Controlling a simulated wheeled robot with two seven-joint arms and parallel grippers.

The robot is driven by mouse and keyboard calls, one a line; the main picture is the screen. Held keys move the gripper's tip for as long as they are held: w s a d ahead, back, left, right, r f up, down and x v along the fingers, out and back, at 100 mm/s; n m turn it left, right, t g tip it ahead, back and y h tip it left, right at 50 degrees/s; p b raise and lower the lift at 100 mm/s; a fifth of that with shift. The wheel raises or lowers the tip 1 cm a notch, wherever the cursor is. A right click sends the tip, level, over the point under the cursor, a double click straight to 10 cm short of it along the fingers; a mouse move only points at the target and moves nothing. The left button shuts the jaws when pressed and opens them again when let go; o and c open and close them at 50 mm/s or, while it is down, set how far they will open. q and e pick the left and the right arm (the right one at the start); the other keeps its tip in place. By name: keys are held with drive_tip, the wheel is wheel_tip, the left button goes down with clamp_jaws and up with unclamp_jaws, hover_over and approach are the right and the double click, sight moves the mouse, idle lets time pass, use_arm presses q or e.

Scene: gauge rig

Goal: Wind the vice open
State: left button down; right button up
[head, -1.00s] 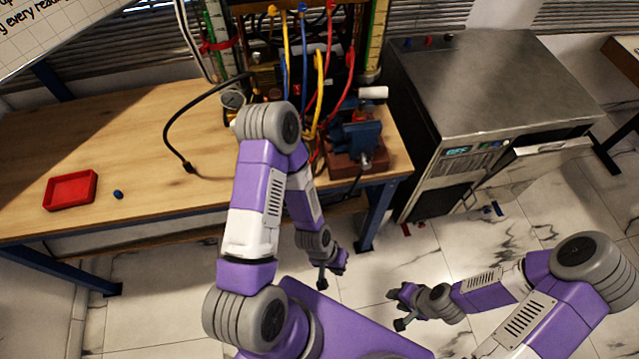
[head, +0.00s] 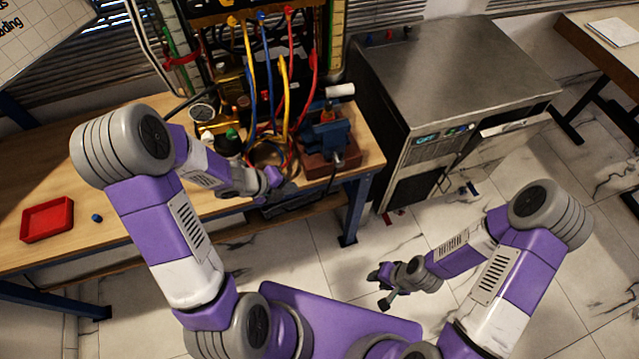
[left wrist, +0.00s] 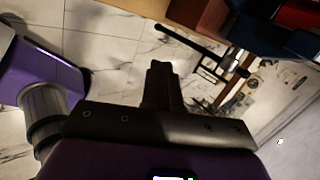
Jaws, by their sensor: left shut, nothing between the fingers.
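The blue vice (head: 326,134) sits on a red-brown block (head: 318,166) at the front right corner of the workbench. A thin dark bar, apparently its handle, hangs at its front; in the left wrist view a dark bar (left wrist: 190,43) crosses below the block (left wrist: 198,14), with the blue vice body (left wrist: 290,18) at top right. My left gripper (head: 284,189) is at the bench's front edge, left of the vice and apart from it. It is shut and empty; its fingers (left wrist: 160,70) point toward the bar. My right gripper (head: 381,288) is open and empty over the floor.
Hoses, a gauge (head: 202,112) and a rig stand behind and left of the vice. A red tray (head: 47,219) and a small blue item (head: 97,217) lie at the bench's left. A steel cabinet (head: 460,80) stands to the right.

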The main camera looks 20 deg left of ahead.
use_arm(q)
drive_tip(key=shift+w+d+r+b+x, duration=0.3)
drive_tip(key=shift+b+x, duration=0.55)
drive_tip(key=shift+x, duration=1.3)
drive_tip(key=shift+w+d+r+b+x, duration=0.25)
drive_tip(key=shift+b+x, duration=0.65)
drive_tip(key=shift+x, duration=1.2)
drive_tip(key=shift+w+d+r+b+x, duration=0.25)
drive_tip(key=shift+b+x, duration=0.6)
drive_tip(key=shift+x, duration=1.3)
drive_tip(key=shift+s+a+r, duration=0.1)
drive_tip(key=shift+a, duration=0.05)
drive_tip(key=shift+m, duration=0.3)
